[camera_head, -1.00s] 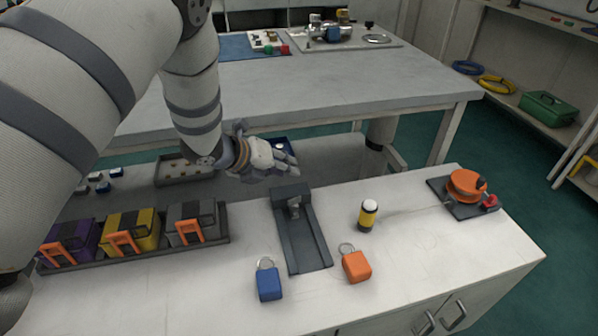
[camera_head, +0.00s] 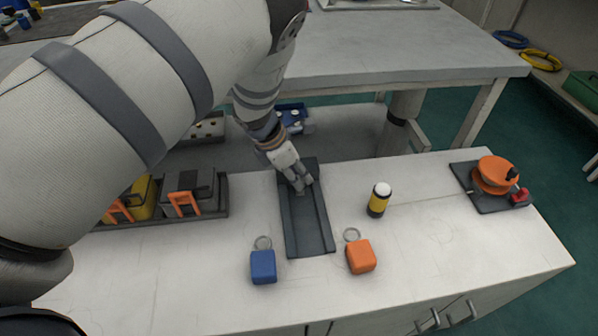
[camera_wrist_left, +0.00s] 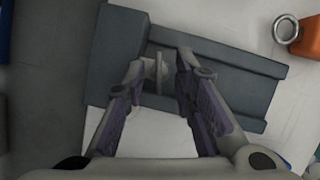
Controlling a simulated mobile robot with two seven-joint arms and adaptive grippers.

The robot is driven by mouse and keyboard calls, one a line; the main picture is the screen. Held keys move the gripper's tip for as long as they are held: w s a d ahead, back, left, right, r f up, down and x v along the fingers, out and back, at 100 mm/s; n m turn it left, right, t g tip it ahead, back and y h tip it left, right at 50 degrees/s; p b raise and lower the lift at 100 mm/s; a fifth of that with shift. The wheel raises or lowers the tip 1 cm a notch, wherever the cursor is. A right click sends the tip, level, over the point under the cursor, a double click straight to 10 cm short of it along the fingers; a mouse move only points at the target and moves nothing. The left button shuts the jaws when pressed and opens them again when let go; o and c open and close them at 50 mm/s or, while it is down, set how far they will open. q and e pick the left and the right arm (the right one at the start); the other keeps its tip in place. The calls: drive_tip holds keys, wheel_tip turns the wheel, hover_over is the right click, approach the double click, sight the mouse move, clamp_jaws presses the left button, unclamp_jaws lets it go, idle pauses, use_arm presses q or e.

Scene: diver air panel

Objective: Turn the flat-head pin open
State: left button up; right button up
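The flat-head pin shows as a small pale upright piece (camera_wrist_left: 160,70) on the dark grey fixture (camera_head: 308,232), which lies on the white counter. In the wrist view the pin is between the two fingertips of my left gripper (camera_wrist_left: 160,78). The left finger is close against it, and a gap shows towards the right finger. In the head view my left gripper (camera_head: 300,185) is at the far end of the fixture and hides the pin. The fingers are open around the pin. My right gripper is not in view.
A blue tag (camera_head: 263,267) and an orange tag (camera_head: 360,257) flank the fixture's near end. A yellow-black cylinder (camera_head: 379,200) stands to its right. An orange valve wheel (camera_head: 495,175) is far right. Locks with orange handles sit in a rack (camera_head: 160,217) on the left.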

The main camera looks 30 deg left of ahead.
use_arm(q)
clamp_jaws()
drive_tip(key=shift+r, duration=0.15)
